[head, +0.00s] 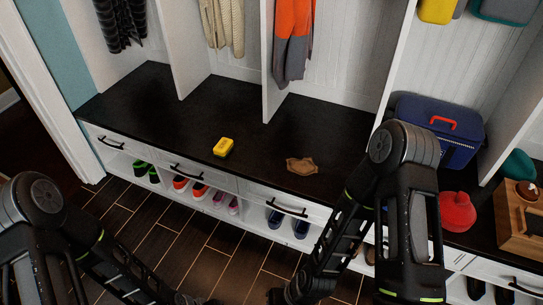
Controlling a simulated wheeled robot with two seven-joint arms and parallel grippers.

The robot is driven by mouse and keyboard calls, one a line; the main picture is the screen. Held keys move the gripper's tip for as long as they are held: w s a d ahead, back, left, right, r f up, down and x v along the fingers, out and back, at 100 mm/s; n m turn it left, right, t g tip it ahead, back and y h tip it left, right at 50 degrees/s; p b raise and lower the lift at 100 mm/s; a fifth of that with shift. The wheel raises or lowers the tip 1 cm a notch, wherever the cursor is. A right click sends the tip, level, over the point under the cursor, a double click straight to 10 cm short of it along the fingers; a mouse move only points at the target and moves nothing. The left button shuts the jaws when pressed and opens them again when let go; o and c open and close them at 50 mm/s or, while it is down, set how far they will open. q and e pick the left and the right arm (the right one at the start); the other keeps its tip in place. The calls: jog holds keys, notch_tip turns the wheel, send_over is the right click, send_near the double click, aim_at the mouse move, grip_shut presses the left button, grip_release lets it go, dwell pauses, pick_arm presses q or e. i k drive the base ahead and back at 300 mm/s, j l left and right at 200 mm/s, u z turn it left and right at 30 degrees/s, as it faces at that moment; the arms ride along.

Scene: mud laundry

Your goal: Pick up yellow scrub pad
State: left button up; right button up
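The yellow scrub pad (223,147) lies on the dark bench top (150,115), close to its front edge and left of the middle. Nothing touches it or covers it. My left arm comes in from the lower left and my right arm from the lower right. Both run down to the bottom edge of the head view, below and in front of the bench. Their grippers are not in view, so what they hold cannot be seen.
A brown crumpled piece (302,166) lies right of the pad. A blue cooler (436,128), a red round object (457,211) and a wooden box (520,225) stand farther right. White dividers (187,50) rise behind. Drawers and shoe cubbies sit below. The bench around the pad is clear.

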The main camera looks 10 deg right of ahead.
aim_at(222, 150)
jog(key=i+z, duration=0.1)
jog(key=z, duration=0.3)
jog(key=j+z, duration=0.1)
jog(key=z, duration=0.3)
jog(key=i+j+z, duration=0.15)
jog(key=z, duration=0.25)
jog(key=i+j+z, duration=0.1)
jog(key=j, duration=0.25)
jog(key=i+j+z, duration=0.15)
jog(key=j, duration=0.25)
jog(key=i+j+z, duration=0.1)
jog(key=j, duration=0.3)
jog(key=i+j+z, duration=0.15)
jog(key=j, duration=0.25)
jog(key=i+j+z, duration=0.1)
jog(key=j, duration=0.3)
